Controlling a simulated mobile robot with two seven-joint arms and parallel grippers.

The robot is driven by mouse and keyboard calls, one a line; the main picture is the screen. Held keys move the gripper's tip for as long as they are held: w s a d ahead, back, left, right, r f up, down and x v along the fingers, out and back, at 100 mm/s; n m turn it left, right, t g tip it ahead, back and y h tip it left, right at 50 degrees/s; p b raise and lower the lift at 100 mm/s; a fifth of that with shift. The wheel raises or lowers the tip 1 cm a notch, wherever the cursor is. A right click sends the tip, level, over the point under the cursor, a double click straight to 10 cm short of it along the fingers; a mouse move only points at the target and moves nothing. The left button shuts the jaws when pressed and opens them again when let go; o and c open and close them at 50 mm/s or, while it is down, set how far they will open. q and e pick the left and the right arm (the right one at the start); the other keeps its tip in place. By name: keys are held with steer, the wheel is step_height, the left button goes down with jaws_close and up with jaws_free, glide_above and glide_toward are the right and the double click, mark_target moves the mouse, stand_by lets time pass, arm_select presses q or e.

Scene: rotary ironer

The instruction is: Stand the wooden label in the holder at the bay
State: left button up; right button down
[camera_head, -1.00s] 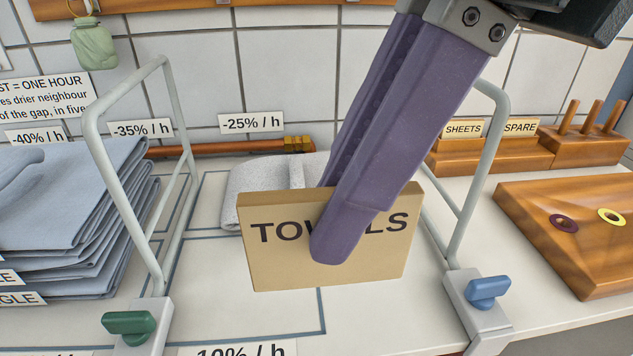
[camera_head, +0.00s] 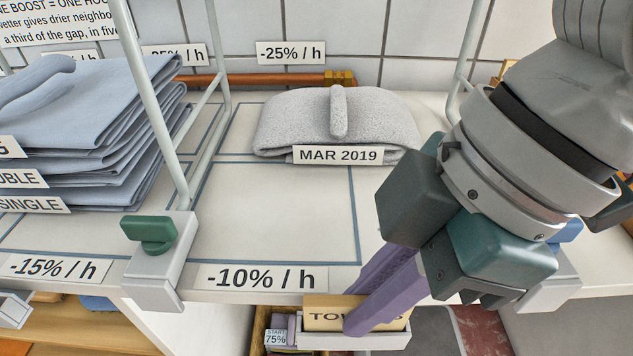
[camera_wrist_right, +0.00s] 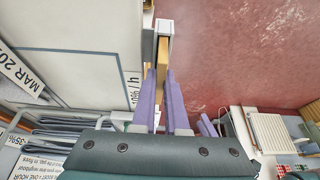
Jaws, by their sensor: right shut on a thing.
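The wooden label (camera_head: 322,314), lettered TOWELS, is upright at the front edge of the bay, low on the bench front. Its lower part is hidden behind the white front of the holder (camera_head: 352,341); I cannot tell whether it rests on the bottom. My right gripper (camera_head: 357,322) is shut on the label, its purple fingers covering the middle letters. The right wrist view shows the label (camera_wrist_right: 162,55) edge-on between the fingers, beside the white holder (camera_wrist_right: 165,27). A purple shape (camera_wrist_right: 208,126) there seems to be my left gripper, too small to read.
A grey folded towel (camera_head: 365,130) tagged MAR 2019 lies at the back of the bay (camera_head: 270,210). Wire dividers stand either side, the left with a green clamp (camera_head: 149,232). Blue folded linen (camera_head: 80,130) is stacked at left. An open drawer (camera_head: 262,325) is below.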

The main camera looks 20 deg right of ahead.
steer(key=shift+f, duration=0.3)
steer(key=c, duration=0.9)
jaws_free()
steer(key=shift+c, duration=0.2)
